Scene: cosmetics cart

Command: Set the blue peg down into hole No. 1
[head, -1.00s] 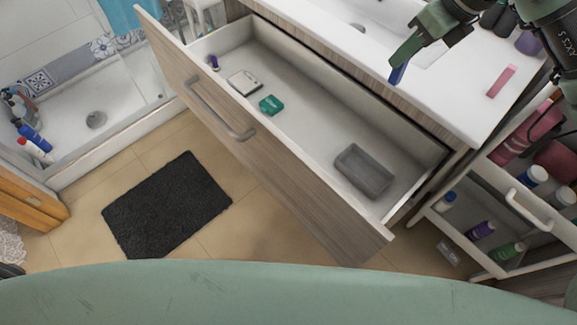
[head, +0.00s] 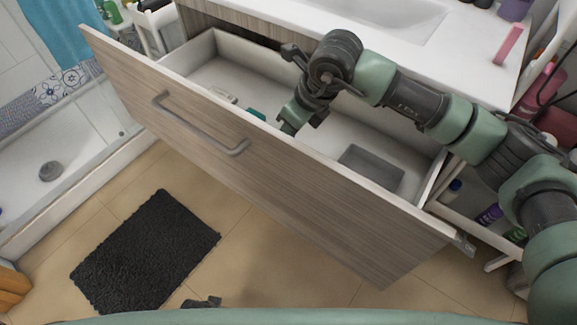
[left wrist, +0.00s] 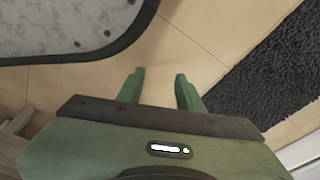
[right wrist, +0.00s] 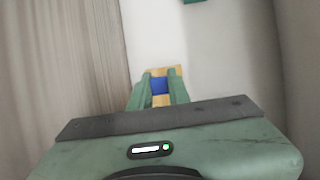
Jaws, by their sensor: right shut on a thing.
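My right gripper (head: 290,127) reaches down into the open drawer, just behind its front panel. In the right wrist view it is shut on the blue peg (right wrist: 159,86), whose blue face shows between the fingers. A tan, wood-coloured piece (right wrist: 166,72) shows directly beyond the peg and again on its near side. I cannot tell whether the peg is in a hole or above one, and no hole number is readable. The head view hides the peg and the tan piece. My left gripper (left wrist: 160,82) is open and empty above the tiled floor.
The drawer front (head: 260,170) stands close to my right gripper. Inside lie a teal box (head: 256,113), a pale compact (head: 223,96) and a grey tray (head: 371,168). The white counter (head: 480,55) is behind. A black mat (head: 150,250) lies on the floor.

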